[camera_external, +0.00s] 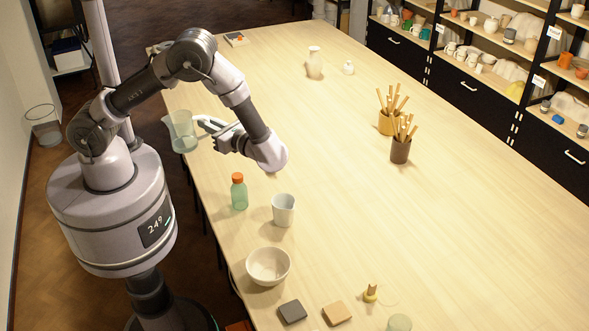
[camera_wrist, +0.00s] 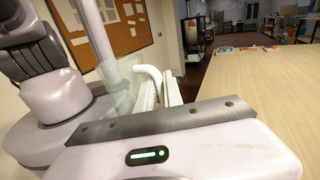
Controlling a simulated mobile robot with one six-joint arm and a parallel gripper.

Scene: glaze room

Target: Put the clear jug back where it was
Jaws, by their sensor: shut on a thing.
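The clear jug (camera_external: 183,131) is a pale, see-through, greenish vessel at the left edge of the long table. My gripper (camera_external: 205,125) reaches it from the right and is shut on its handle side. The jug looks close to upright. It overlaps the table edge in the picture, and I cannot tell whether its base touches the table. In the wrist view the jug (camera_wrist: 119,88) is faint, left of the fingers, with its pale curved handle (camera_wrist: 150,74) at the jaws. The fingertips are partly hidden there.
On the table (camera_external: 330,180), a green bottle with an orange cap (camera_external: 239,194), a pale cup (camera_external: 283,209) and a white bowl (camera_external: 268,266) stand nearer the camera. Two pots of sticks (camera_external: 400,151) stand to the right. The table's middle is clear.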

